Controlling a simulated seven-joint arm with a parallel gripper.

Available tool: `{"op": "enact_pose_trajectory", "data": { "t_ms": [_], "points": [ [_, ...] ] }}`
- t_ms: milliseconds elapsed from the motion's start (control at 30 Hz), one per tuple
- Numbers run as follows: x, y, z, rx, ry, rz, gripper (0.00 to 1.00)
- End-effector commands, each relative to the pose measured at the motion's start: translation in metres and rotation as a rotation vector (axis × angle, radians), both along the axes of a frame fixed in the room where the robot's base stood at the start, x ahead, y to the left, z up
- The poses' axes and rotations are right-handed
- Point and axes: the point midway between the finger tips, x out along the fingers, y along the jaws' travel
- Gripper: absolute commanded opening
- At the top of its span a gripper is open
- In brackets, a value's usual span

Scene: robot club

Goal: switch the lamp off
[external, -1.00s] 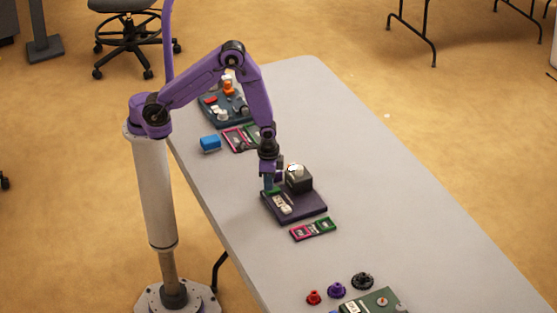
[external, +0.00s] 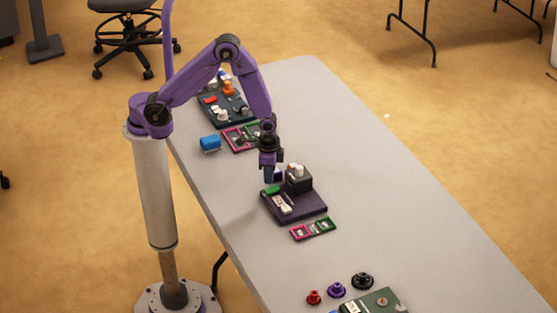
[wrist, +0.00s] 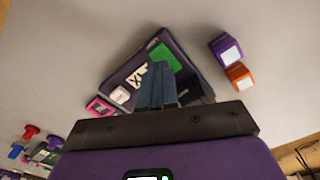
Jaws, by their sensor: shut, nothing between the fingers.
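A dark purple base (external: 312,208) on the table carries a dark box (external: 299,184), a green patch (external: 272,189) and a white switch-like part (external: 281,204). The lamp is not clearly distinguishable; no bright glow shows at the box. My gripper (external: 269,178) is shut and empty, pointing down just above the green end of the base. In the wrist view my fingers (wrist: 162,82) cover part of the base (wrist: 187,63), and the green patch (wrist: 165,57) shows beyond them. The white part (wrist: 137,75) is left of the fingers.
A purple block (wrist: 226,47) and an orange block (wrist: 239,75) stand close beside the base. A pink-and-green tag (external: 313,229) lies in front of it. A blue block (external: 210,143) is farther back; colored knobs (external: 337,290) are near. The table's right side is clear.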

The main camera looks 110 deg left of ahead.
Motion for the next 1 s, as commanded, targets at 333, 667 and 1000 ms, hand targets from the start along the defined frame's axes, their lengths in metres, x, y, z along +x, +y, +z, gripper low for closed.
{"op": "enact_pose_trajectory", "data": {
  "t_ms": [333, 667, 1000],
  "points": [
    [0.000, 0.000, 0.024, 0.001, -0.002, 0.001, 0.00],
    [0.000, 0.000, 0.037, 0.000, 0.001, 0.000, 0.00],
    [-0.005, 0.005, 0.045, 0.001, -0.004, 0.024, 0.00]
  ]
}}
